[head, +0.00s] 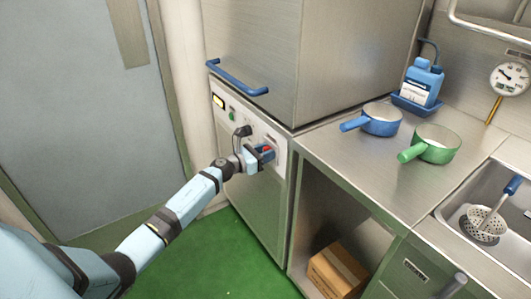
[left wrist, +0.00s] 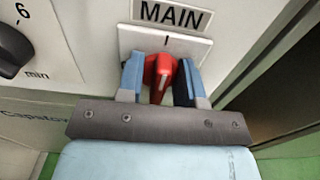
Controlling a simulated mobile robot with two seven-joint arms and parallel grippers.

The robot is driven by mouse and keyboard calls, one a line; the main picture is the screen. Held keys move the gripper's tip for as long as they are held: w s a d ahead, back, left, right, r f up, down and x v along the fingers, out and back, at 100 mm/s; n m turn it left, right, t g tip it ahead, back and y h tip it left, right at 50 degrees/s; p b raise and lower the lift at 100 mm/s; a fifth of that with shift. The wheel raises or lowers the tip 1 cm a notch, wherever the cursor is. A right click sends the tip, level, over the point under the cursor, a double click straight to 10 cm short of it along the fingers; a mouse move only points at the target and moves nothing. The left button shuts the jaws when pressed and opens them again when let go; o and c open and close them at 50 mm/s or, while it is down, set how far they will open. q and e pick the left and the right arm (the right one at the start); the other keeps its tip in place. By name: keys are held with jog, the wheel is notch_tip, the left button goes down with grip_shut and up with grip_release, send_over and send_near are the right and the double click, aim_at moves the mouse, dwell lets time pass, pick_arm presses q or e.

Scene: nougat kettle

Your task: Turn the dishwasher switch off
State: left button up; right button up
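The dishwasher's main switch is a red knob (left wrist: 162,72) on a white plate under the label MAIN (left wrist: 173,14). In the left wrist view its grip points up, with a slight tilt, near the mark on the plate. My right gripper is not in view.
A black timer knob (left wrist: 14,52) is left of the switch. A blue handle (head: 238,80) juts out above the panel. The counter (head: 375,160) at right holds a blue pan (head: 382,120), a green pan (head: 436,146) and a blue bottle (head: 422,82). Green floor (head: 225,245) is clear below.

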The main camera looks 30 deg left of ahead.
pick_arm(q)
grip_shut()
